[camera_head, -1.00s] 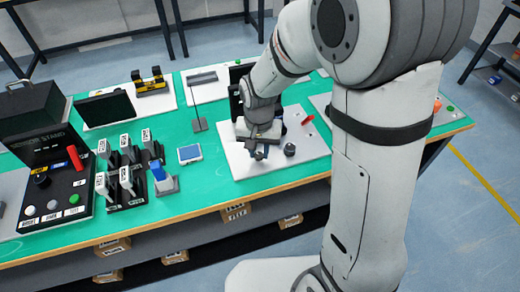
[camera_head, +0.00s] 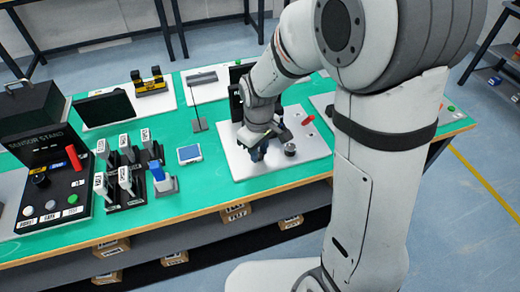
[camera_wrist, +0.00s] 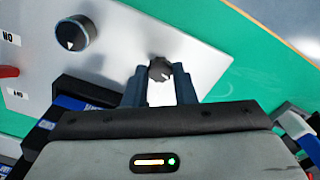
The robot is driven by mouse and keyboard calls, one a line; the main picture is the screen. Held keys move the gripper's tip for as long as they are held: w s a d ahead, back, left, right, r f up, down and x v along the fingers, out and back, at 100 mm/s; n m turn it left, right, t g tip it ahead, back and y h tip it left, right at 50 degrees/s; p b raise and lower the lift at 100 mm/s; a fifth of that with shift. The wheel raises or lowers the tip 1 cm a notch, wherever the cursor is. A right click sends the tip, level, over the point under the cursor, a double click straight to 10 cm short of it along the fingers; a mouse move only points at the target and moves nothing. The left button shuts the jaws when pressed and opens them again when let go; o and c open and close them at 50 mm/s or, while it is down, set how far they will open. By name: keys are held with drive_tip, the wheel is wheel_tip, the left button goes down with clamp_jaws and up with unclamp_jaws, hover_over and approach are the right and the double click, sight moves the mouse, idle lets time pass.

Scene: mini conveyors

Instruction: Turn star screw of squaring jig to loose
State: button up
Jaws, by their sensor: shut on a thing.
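The star screw (camera_wrist: 159,70), a small dark lobed knob, shows between my fingertips in the wrist view. My gripper (camera_wrist: 161,77) is shut on it, one finger on each side. In the head view my gripper (camera_head: 257,153) points down over the white plate (camera_head: 312,150), left of a dark round knob. The gripper and arm hide the screw there. I cannot make out the rest of the squaring jig clearly.
The round knob (camera_wrist: 72,33) with a white pointer stands on the plate, also in the head view (camera_head: 290,149). A red handle (camera_head: 308,119) is behind it. A blue-screened device (camera_head: 189,154) and several upright labelled pieces are left on the green bench (camera_head: 215,190).

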drive_tip(key=n, duration=0.5)
drive_tip(key=shift+n, duration=0.4)
idle(0.4)
drive_tip(key=o, duration=1)
wheel_tip(320, 180, up, 8)
drive_tip(key=shift+f, duration=0.1)
idle(0.3)
